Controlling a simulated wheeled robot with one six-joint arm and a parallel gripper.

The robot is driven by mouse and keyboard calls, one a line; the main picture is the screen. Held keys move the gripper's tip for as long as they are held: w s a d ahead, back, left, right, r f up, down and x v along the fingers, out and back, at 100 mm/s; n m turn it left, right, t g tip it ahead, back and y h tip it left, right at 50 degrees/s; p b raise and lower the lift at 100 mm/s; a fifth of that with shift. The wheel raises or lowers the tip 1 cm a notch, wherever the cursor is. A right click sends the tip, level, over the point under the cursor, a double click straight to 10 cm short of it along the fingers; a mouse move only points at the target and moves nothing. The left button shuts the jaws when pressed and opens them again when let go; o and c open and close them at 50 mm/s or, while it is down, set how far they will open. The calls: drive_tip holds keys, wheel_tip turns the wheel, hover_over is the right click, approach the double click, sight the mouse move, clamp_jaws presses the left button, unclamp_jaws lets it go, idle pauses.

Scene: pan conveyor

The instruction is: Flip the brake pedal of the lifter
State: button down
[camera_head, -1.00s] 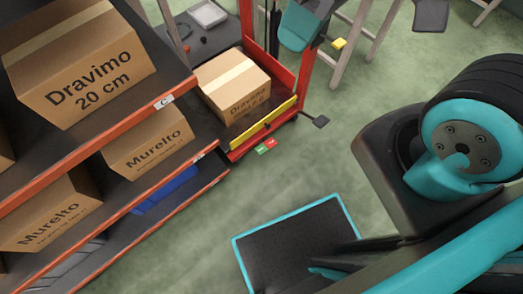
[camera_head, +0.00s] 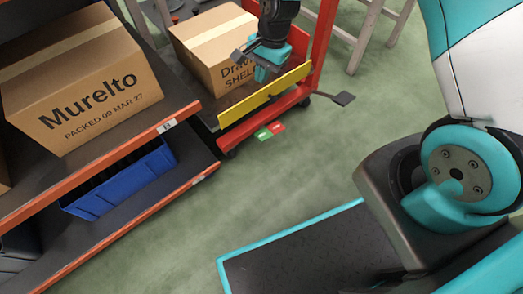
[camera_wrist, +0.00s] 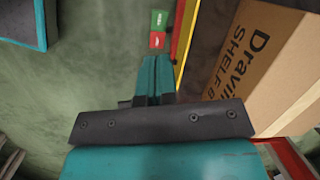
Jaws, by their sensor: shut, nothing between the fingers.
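The lifter is a red cart frame (camera_head: 320,45) with a yellow front bar (camera_head: 263,96), standing right of the shelf. Low at its front are a green tab (camera_head: 263,134) and a red tab (camera_head: 277,127), side by side. They also show in the wrist view, green (camera_wrist: 159,19) and red (camera_wrist: 157,40). A black paddle (camera_head: 343,98) sticks out at the lifter's right corner; I cannot tell which part is the brake pedal. My gripper (camera_head: 262,76) is shut and empty, in front of the carton and above the yellow bar. In the wrist view its fingertips (camera_wrist: 155,58) point toward the red tab.
A carton (camera_head: 215,48) sits on the lifter. The orange-edged shelf (camera_head: 150,135) at left holds a Murelto carton (camera_head: 85,85) and a blue bin (camera_head: 120,180). Wooden legs (camera_head: 375,35) stand behind the lifter. The green floor before the lifter is clear.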

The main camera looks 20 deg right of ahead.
sight(260, 140)
wheel_tip(260, 140, down, 15)
drive_tip(key=w+d+m+b, duration=0.1)
drive_tip(key=d+m+b, duration=0.1)
drive_tip(key=m+b, duration=0.1)
drive_tip(key=shift+d+f+h+b, duration=0.2)
drive_tip(key=shift+h+b, duration=0.1)
drive_tip(key=shift+b, duration=0.5)
drive_tip(key=shift+w, duration=0.1)
drive_tip(key=f+b, duration=0.3)
drive_tip(key=f, duration=0.1)
drive_tip(key=a+f+b, duration=0.1)
drive_tip(key=f+b, duration=0.1)
drive_tip(key=f, duration=0.3)
drive_tip(key=a+f+b, duration=0.1)
drive_tip(key=f+b, duration=0.2)
drive_tip(key=f, duration=0.1)
drive_tip(key=shift+s+a+f+b, duration=0.25)
drive_tip(key=shift+s+f+b, duration=0.05)
drive_tip(key=shift+s, duration=0.1)
drive_tip(key=shift+a, duration=0.1)
